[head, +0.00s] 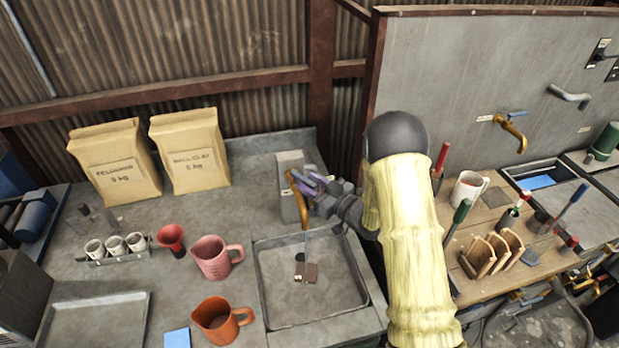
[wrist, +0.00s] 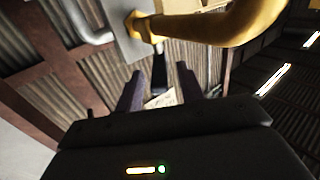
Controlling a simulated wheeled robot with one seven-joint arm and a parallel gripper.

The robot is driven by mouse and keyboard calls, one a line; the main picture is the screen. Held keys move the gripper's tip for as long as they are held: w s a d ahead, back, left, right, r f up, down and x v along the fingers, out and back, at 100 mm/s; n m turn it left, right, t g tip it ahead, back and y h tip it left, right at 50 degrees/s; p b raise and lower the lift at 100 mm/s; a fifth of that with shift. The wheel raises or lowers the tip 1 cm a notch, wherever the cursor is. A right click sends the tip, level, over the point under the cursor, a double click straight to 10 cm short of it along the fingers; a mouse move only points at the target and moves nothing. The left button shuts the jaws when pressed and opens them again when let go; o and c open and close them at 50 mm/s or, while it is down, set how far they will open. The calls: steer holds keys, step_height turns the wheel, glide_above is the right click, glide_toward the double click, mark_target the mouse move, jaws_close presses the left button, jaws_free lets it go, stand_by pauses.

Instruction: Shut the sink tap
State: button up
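The sink tap (head: 290,185) has a brass spout on a grey block behind the sink (head: 262,290). A thin bluish stream (head: 306,243) falls from the spout into the basin, so the tap looks to be running. My gripper (head: 312,184) is at the tap's right side, its purple fingers close to the spout. In the wrist view the yellow spout (wrist: 215,25) crosses above the fingers. My gripper (wrist: 157,88) has its fingers apart there, with a dark narrow piece, possibly the tap's lever (wrist: 159,75), between or just beyond them. Contact cannot be told.
A pink mug (head: 214,258), an orange mug (head: 220,320) and a red cup (head: 171,240) stand left of the sink. Two paper bags (head: 190,150) stand behind. Another brass tap (head: 511,130) is on the grey panel at right, above a cluttered wooden bench.

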steer(key=shift+w+a, duration=0.2)
steer(key=shift+a, duration=0.1)
jaws_close()
